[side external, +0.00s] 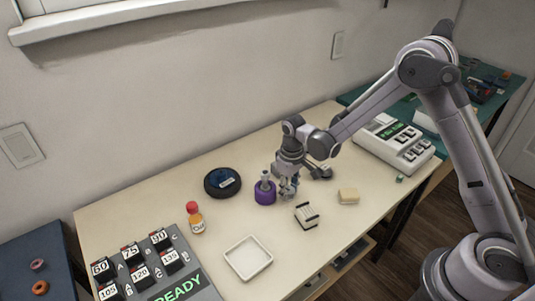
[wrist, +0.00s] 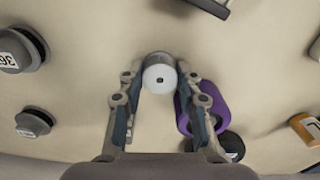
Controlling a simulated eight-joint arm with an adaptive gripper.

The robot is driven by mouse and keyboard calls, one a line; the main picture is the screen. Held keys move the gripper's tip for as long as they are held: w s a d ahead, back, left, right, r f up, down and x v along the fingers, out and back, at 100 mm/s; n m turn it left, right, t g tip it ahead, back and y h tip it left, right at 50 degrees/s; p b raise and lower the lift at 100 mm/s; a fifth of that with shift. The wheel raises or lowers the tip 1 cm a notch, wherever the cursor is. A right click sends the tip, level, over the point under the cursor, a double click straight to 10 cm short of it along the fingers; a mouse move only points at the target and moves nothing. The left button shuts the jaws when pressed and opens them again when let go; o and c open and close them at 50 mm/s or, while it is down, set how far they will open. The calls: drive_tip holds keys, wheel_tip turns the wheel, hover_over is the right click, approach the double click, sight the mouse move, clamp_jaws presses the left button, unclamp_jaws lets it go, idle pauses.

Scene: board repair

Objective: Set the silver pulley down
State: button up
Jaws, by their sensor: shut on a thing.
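In the side external view my gripper (side external: 287,190) is low over the cream table, just right of the purple cylinder (side external: 265,194), which has a grey post on top. The held pulley is hard to make out there, and I cannot tell whether it touches the table.
A dark round device (side external: 222,182) and a red-capped bottle (side external: 195,218) stand to the left. A white tray (side external: 248,258), a black-and-white block (side external: 306,215) and a yellow block (side external: 348,196) are nearer the front. Numbered blocks stand on a grey panel (side external: 178,280). Bare tabletop lies between them.

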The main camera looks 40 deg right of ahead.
drive_tip(key=o, duration=1.2)
drive_tip(key=shift+c, duration=0.2)
wheel_tip(320, 180, up, 12)
drive_tip(key=s+d+r+t, duration=0.1)
drive_tip(key=s+r+t, duration=0.2)
drive_tip(key=s+r, duration=0.2)
drive_tip(key=s+d+r+m+t, duration=0.1)
drive_tip(key=s+r+t, duration=0.2)
drive_tip(key=s, duration=0.8)
wheel_tip(320, 180, up, 3)
drive_tip(key=shift+s+d+f+m, duration=0.2)
drive_tip(key=shift+d+m, duration=0.1)
drive_tip(key=shift+d, duration=0.1)
drive_tip(key=shift+s+d+f+t, duration=0.1)
drive_tip(key=shift+s+f+t, duration=0.05)
drive_tip(key=shift+s+t, duration=0.4)
drive_tip(key=shift+c, duration=0.3)
drive_tip(key=shift+s, duration=0.1)
drive_tip(key=shift+c, duration=1.4)
